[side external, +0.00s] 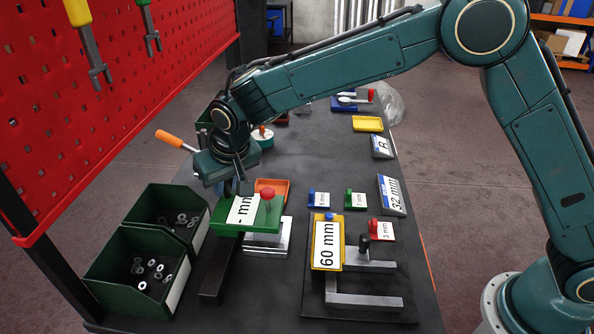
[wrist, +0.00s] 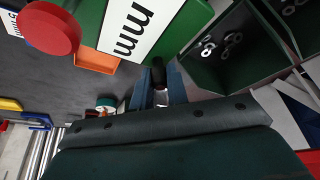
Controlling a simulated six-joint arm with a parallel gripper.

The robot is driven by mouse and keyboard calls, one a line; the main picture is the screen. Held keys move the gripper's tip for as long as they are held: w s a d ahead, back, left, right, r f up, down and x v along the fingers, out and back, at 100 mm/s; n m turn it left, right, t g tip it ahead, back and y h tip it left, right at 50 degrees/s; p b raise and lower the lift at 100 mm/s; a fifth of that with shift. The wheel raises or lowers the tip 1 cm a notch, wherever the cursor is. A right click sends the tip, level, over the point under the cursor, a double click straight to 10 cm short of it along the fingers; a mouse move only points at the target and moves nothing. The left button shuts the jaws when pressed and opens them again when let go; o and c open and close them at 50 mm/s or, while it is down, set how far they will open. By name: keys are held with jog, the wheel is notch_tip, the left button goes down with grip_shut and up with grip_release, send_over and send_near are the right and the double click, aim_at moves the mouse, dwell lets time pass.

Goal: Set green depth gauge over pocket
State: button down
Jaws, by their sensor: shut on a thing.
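The large green depth gauge (side external: 276,222) has a white "mm" label and a red knob (side external: 268,193). It lies over a silver block (side external: 268,248), and its left end overhangs the block. I cannot tell whether it touches the block, and no pocket opening shows beneath it. My gripper (side external: 232,188) is at the gauge's left end, shut on a black knob there. In the wrist view, the fingers (wrist: 159,88) close around this dark knob (wrist: 158,70), beside the green plate (wrist: 187,22) and its label; the red knob (wrist: 48,28) is at upper left.
Two green bins (side external: 130,250) with washers stand at left, close to my gripper. An orange tray (side external: 283,184) lies behind the gauge. A yellow "60 mm" gauge (side external: 327,240) and grey bars (side external: 365,299) are at right. A small green block (side external: 350,198) stands beyond.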

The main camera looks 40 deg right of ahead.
aim_at(240, 207)
jog(key=shift+w+d, duration=0.3)
jog(key=c, duration=1.4)
grip_release()
jog(key=shift+o, duration=0.2)
jog(key=shift+s+a+r, duration=0.1)
jog(key=shift+s+r, duration=0.1)
jog(key=shift+r, duration=0.25)
jog(key=v, duration=1.3)
jog(key=shift+f, duration=0.1)
